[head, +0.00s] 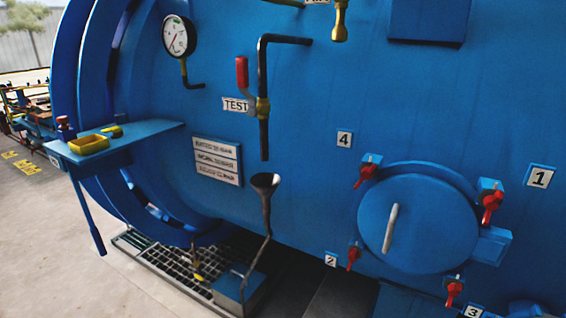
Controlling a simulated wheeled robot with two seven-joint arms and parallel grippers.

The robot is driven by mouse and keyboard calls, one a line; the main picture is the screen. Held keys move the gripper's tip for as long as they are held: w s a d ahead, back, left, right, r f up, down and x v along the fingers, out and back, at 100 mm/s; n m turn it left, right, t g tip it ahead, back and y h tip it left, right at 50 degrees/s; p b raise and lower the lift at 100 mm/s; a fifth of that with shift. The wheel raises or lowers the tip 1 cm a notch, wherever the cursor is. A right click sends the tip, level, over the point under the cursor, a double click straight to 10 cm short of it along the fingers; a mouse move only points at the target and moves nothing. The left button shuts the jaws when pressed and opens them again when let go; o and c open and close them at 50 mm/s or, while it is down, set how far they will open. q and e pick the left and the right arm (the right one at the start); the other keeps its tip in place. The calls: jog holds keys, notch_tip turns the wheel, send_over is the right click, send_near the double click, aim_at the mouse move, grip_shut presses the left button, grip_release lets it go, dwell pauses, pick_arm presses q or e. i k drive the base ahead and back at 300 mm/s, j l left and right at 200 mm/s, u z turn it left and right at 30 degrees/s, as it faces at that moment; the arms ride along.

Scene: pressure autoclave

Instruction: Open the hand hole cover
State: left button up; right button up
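The hand hole cover (430,225) is a round blue disc on the side of the blue autoclave. It sits against its blue ring, with a pale upright handle (390,228) left of its middle. Several red clamp knobs stand around it: upper left (366,174), upper right (492,205), lower left (353,257) and lower right (454,291). A blue block sits at the cover's right edge. Neither of my grippers shows in the head view.
Number plates 4 (344,139), 1 (539,177), 2 (330,259) and 3 (473,311) sit near the knobs. A test pipe with a red-handled valve (242,72), a funnel (265,182), a gauge (178,36) and a blue shelf (150,131) stick out at left.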

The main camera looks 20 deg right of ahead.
aim_at(416, 224)
jog(key=z, duration=1.55)
